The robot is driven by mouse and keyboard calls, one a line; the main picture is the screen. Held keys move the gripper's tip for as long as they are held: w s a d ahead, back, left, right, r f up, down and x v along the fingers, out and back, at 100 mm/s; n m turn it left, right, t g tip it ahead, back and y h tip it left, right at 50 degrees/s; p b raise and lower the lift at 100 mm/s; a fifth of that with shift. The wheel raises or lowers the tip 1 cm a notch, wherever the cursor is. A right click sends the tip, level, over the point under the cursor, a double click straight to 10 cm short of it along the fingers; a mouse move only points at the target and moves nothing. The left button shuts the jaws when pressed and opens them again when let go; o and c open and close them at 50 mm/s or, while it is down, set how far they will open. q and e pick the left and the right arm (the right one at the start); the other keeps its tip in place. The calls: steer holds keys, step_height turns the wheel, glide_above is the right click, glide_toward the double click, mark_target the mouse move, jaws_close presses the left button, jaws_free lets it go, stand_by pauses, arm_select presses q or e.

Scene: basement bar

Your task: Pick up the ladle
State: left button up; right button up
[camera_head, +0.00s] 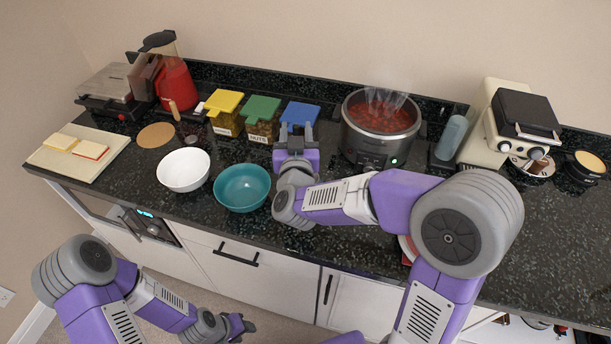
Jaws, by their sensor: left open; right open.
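I cannot make out a ladle for certain. A tan wooden handle (175,110) sticks up near the red blender, but I cannot tell what it belongs to. My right gripper (296,131) is over the counter, open, its fingers pointing at the blue-lidded container (301,112). I cannot tell whether they touch it. The silver cooker (372,147) with steaming red food stands to the right of this gripper. My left gripper (241,323) is low in front of the cabinets, open and empty. My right arm hides part of the counter's middle and front.
A white bowl (184,169) and teal bowl (242,187) stand left of my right gripper. Yellow-lidded (224,102) and green-lidded (262,109) containers are behind them. A red blender (174,82), bread board (77,152) and cream machine (484,143) flank the counter.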

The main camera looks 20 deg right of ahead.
steer(key=shift+w+d, duration=0.15)
steer(key=shift+w, duration=0.25)
jaws_close()
steer(key=shift+r, duration=0.1)
